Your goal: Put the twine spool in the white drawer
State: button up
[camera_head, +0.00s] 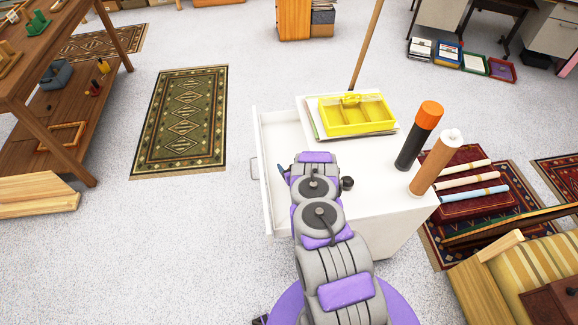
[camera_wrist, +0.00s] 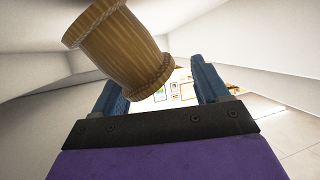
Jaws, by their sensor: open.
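The white drawer (camera_head: 281,130) is pulled out from the left side of a white cabinet (camera_head: 379,215). My gripper (camera_head: 284,171) is at the drawer, with a blue fingertip showing past my wrist; my arm hides part of the drawer. In the wrist view my gripper (camera_wrist: 158,85) has its two blue fingers spread apart. A brown ribbed spool (camera_wrist: 118,48) with rope-like rims is tilted close in front of the left finger. White surfaces surround it. I cannot tell whether the spool touches the finger or the drawer. The head view does not show the spool.
On the cabinet top are a yellow divided tray (camera_head: 357,116), an orange-capped black tube (camera_head: 419,135) and a brown tube (camera_head: 435,163). A wooden shelf (camera_head: 60,85) stands at left. The speckled floor (camera_head: 180,235) left of the drawer is clear.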

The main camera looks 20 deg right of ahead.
jog(key=shift+a+r, duration=0.1)
jog(key=shift+a, duration=0.3)
jog(key=shift+a+r, duration=0.1)
jog(key=shift+r, duration=0.3)
jog(key=p+v, duration=0.4)
jog(key=v, duration=0.8)
jog(key=shift+d+r, duration=0.15)
jog(key=shift+d, duration=0.05)
